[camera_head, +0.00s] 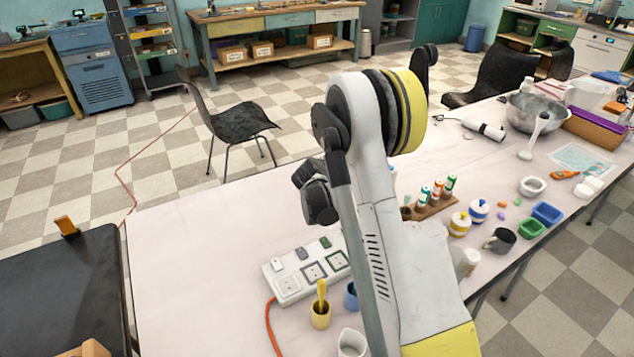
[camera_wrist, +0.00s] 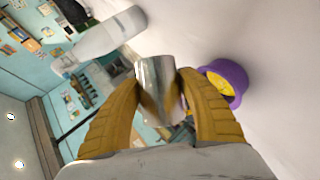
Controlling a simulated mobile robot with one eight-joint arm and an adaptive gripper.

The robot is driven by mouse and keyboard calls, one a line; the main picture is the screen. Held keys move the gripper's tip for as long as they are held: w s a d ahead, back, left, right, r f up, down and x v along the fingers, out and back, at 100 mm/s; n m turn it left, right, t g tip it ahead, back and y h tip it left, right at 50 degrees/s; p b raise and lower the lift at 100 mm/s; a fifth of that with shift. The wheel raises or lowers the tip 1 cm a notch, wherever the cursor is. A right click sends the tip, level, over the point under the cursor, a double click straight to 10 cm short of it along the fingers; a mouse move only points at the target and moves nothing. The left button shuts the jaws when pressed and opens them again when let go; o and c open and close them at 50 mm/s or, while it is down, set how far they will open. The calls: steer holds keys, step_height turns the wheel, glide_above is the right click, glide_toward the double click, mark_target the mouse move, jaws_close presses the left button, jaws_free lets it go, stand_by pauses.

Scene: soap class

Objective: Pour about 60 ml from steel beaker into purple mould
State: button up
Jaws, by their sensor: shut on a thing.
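In the wrist view the steel beaker (camera_wrist: 155,76) is a shiny metal cup between the two yellow fingers of my gripper (camera_wrist: 162,100), which is shut on it. The purple mould (camera_wrist: 236,80) is a round purple cup with yellow inside, just right of the beaker and partly behind the right finger. The picture is turned on its side, with the room at left and the pale tabletop at right. I cannot tell how far the beaker is tilted, or whether liquid is leaving it. In the head view my arm hides the gripper and beaker, and I cannot make out the mould.
A white bottle-like thing (camera_wrist: 108,35) shows in the wrist view. In the head view, a white panel with switches (camera_head: 305,270), a yellow cup (camera_head: 321,316), a blue cup (camera_head: 350,297) and a white jug (camera_head: 352,343) stand near my arm. Small bottles (camera_head: 437,192) and a dark mug (camera_head: 502,240) are right.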

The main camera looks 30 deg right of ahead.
steer(key=shift+f+n+g+h, duration=0.3)
steer(key=shift+f+n+h, duration=0.05)
steer(key=shift+n+h, duration=0.15)
stand_by(0.9)
steer(key=shift+s+d+r+m+y, duration=0.1)
steer(key=shift+d+r+m+y, duration=0.05)
steer(key=shift+r+m+y, duration=0.4)
steer(key=shift+s+f+m+t+y+b, duration=0.1)
steer(key=shift+f+m+t+y+b, duration=0.35)
steer(key=shift+f+m+t+b, duration=0.15)
steer(key=shift+r+y, duration=0.25)
steer(key=shift+y, duration=0.05)
steer(key=shift+w, duration=0.2)
